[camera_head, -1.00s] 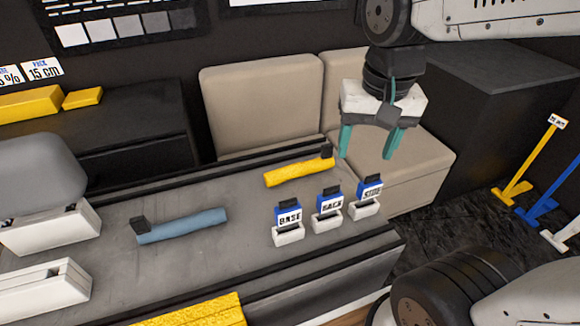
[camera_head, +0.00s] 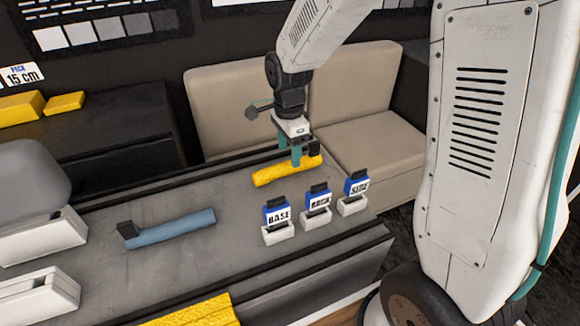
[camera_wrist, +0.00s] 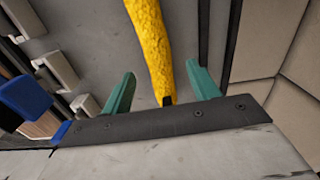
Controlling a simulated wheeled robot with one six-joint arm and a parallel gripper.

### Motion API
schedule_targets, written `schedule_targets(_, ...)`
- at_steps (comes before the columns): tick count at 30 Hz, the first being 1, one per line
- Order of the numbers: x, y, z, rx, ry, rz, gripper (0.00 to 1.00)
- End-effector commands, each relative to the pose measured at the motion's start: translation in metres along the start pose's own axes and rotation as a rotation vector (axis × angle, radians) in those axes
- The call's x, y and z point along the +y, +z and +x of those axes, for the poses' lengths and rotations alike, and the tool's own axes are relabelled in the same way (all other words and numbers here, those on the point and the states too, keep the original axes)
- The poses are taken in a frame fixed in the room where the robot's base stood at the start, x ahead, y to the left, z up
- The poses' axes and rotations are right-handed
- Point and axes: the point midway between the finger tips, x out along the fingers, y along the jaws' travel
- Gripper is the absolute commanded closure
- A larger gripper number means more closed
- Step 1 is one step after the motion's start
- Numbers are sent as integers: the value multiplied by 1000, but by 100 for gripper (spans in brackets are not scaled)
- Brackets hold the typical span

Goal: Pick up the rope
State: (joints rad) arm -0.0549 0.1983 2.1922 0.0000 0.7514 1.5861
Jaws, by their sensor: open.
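A thick, fuzzy yellow rope (camera_head: 275,175) with a black piece at its right end lies on the grey bench top near its back edge. My gripper (camera_head: 297,160), with green fingers, points down over the rope's right part. In the wrist view the yellow rope (camera_wrist: 150,45) runs between the two spread fingers of my gripper (camera_wrist: 160,70), with a gap on both sides. Its black end is partly hidden by the gripper body. I cannot tell how far above the bench the fingertips are. A smooth blue-grey roll (camera_head: 170,228), also with a black end, lies farther left.
Small holders labelled BASE (camera_head: 278,220), BACK (camera_head: 317,205) and SIDE (camera_head: 354,193) stand right of the rope on the bench (camera_head: 215,258). A beige seat (camera_head: 235,105) is behind. A yellow cloth (camera_head: 195,312) lies at the front. The bench middle is clear.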

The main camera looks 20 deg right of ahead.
Motion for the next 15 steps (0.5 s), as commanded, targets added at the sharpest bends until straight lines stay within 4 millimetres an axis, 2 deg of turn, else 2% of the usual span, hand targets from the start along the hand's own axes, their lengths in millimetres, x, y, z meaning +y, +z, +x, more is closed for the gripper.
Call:
schedule_targets(7,4,0,37,0,4,-1,40)
schedule_targets(10,3,0,45,0,2,-1,40)
schedule_targets(15,3,0,48,0,0,-2,40)
